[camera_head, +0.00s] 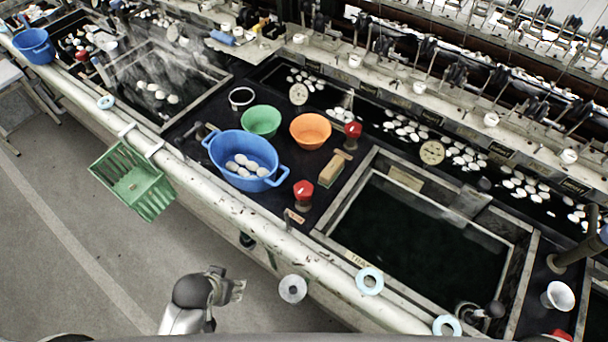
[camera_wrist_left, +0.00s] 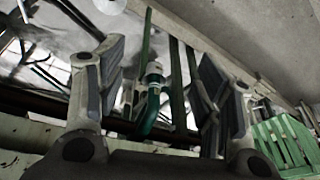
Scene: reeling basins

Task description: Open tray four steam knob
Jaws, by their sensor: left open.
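A red knob (camera_head: 303,190) stands on the dark deck at the near left corner of the right-hand basin (camera_head: 420,245). A second red knob (camera_head: 352,130) stands farther back, and a third red knob (camera_head: 561,335) is cut off at the bottom right. A "TRAY" label (camera_head: 360,260) is on the basin's near rim; I cannot read its number. My left gripper (camera_head: 238,287) is in front of the bench, over the floor side, apart from the knobs. In the left wrist view it is open (camera_wrist_left: 158,100) and empty, with a green pipe fitting (camera_wrist_left: 152,98) beyond it. My right gripper is not in view.
A blue basin (camera_head: 245,160) with cocoons, a green bowl (camera_head: 261,121) and an orange bowl (camera_head: 310,129) stand on the deck. A green crate (camera_head: 134,184) hangs on the bench front. Pale rings (camera_head: 369,281) lie along the front rim.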

